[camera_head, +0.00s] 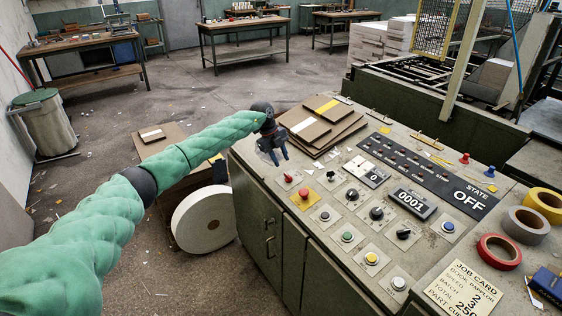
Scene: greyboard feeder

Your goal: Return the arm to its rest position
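My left arm (105,215) in its green sleeve comes in from the left and reaches out to the left end of the control console. My dark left gripper (275,157) points down there, over the console's left edge beside a stack of brown boards (320,124). Its two fingers look a little apart, with nothing seen between them. My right arm and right gripper are not in view.
The console (300,214) carries knobs, buttons, a red push button (304,194) and a panel reading "STATE OFF" (470,197). Tape rolls (499,251) and a job card (463,290) lie at right. A white roll (204,219) stands on the floor below my arm.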

